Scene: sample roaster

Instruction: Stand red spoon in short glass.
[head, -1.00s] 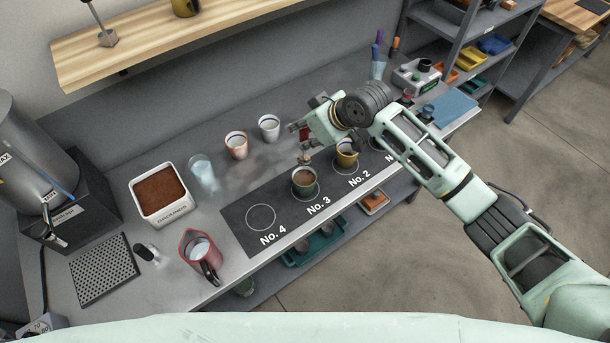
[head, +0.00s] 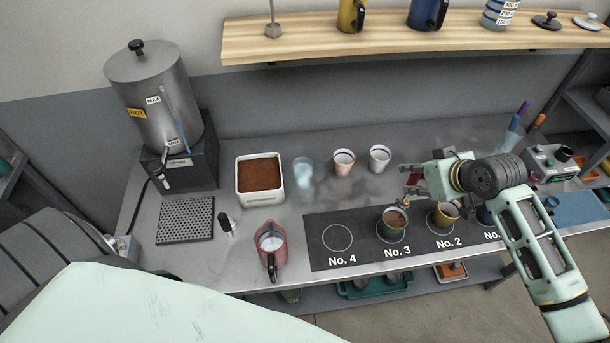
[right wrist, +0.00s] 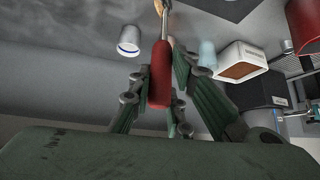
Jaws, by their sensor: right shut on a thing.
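My right gripper (head: 406,181) is shut on the red spoon (right wrist: 160,76), holding it by its red handle. The spoon's coppery end points away from the gripper in the right wrist view. My left gripper is out of view.
A pink cup (head: 343,163) and a white cup (head: 380,158) stand between the glass and gripper. The grounds box (head: 260,196) and red pitcher (head: 270,248) are left. A taller glass (head: 511,137) holds pens or spoons.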

